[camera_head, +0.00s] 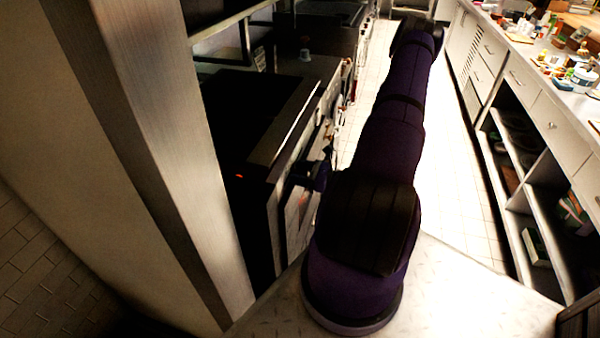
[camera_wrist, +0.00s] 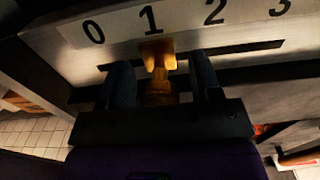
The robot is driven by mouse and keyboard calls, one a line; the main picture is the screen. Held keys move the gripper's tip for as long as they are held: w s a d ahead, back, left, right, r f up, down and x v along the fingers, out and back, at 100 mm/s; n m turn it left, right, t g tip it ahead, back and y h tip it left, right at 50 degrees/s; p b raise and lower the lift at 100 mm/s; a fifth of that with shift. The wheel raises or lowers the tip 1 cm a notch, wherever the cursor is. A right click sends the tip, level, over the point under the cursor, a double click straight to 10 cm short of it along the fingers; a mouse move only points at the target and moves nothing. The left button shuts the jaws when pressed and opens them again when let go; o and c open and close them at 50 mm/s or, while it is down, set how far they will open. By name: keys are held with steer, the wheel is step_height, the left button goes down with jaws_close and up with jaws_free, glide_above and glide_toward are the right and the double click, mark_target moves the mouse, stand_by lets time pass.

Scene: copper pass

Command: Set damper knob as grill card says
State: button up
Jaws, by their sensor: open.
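In the wrist view, the damper knob (camera_wrist: 158,54) is a yellow-brown, brass-like piece in a long dark slot. It stands just below the figure 1, a little to its right. The pale scale plate (camera_wrist: 181,19) above the slot reads 0, 1, 2, 3 from left to right. My gripper (camera_wrist: 163,76) is open, one dark finger on each side of the knob. I cannot tell whether either finger touches it. The knob's lower part is partly in shadow between the fingers. I cannot make out a readable grill card in either view.
In the head view, a dark-topped cooking unit (camera_head: 228,112) stands at left behind a metal post (camera_head: 150,130). A counter (camera_head: 540,62) crowded with jars and open shelves runs along the right. The pale tiled aisle (camera_head: 455,150) between them looks clear.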

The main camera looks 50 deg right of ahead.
jaws_close()
steer(key=d, duration=0.1)
steer(key=w+d, duration=0.1)
steer(key=d, duration=0.1)
steer(key=w+d, duration=0.1)
steer(key=shift+d, duration=0.35)
jaws_free()
steer(key=shift+s, duration=0.1)
steer(key=v, duration=1)
steer(key=shift+s+d, duration=0.15)
steer(key=shift+s, duration=0.15)
steer(key=shift+f, duration=0.1)
